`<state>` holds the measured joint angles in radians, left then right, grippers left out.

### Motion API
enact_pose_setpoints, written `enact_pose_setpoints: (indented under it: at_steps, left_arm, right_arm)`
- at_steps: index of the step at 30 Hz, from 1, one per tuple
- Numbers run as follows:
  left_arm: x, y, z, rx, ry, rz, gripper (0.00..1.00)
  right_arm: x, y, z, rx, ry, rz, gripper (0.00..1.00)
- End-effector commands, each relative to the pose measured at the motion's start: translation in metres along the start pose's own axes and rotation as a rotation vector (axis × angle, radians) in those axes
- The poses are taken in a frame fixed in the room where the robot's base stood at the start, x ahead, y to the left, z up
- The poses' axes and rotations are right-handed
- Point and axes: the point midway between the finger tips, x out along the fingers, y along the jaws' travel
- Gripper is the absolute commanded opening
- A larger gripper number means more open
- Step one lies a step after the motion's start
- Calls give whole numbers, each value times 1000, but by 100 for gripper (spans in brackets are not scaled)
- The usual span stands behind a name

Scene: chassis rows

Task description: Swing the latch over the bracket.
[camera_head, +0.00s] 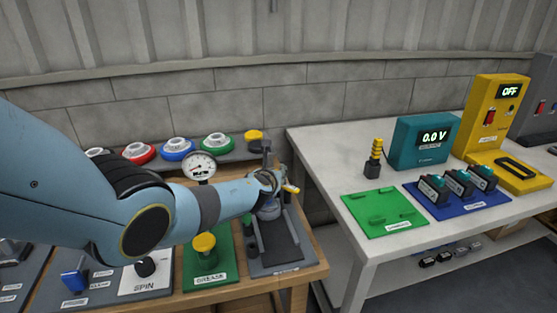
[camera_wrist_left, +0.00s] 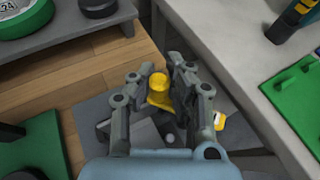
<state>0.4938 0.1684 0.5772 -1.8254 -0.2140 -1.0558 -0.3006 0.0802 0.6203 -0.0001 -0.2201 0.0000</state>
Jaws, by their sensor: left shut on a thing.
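My left gripper (camera_head: 277,185) reaches over the grey fixture plate (camera_head: 285,255) at the right end of the wooden bench. In the left wrist view, its fingers (camera_wrist_left: 172,85) are shut on a yellow knob (camera_wrist_left: 158,82), which appears to be the latch's handle. A yellow piece (camera_head: 290,188) shows just beyond the fingers in the head view. Grey parts of the fixture (camera_wrist_left: 135,135) lie below the gripper in the left wrist view. My gripper and arm hide much of the fixture, so I cannot tell which part is the bracket. My right gripper is out of view.
A green plate with a yellow knob (camera_head: 204,243) and a round gauge (camera_head: 200,167) stand left of the fixture. Coloured reels (camera_head: 177,149) line the rear shelf. A gap separates the bench from the white table (camera_head: 340,150), which holds a teal meter (camera_head: 421,142).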

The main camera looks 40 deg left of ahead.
Motion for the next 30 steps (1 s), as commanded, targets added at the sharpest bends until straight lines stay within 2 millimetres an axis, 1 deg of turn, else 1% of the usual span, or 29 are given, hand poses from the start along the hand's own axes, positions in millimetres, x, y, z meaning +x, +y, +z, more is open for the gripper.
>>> enact_pose_setpoints:
  at_steps: [1,4,11,21,30]
  left_arm:
    - [-2,-1,3,-17,-1,39,0]
    - [-5,0,-1,-53,-2,127,0]
    - [-11,1,-7,-137,-3,328,0]
    - [-22,1,-14,-250,-3,604,0]
    - [-28,-1,-16,-315,-2,764,0]
  right_arm:
    - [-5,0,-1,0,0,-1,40]
    - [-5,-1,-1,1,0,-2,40]
    - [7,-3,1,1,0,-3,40]
    - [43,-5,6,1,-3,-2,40]
    - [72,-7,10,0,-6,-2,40]
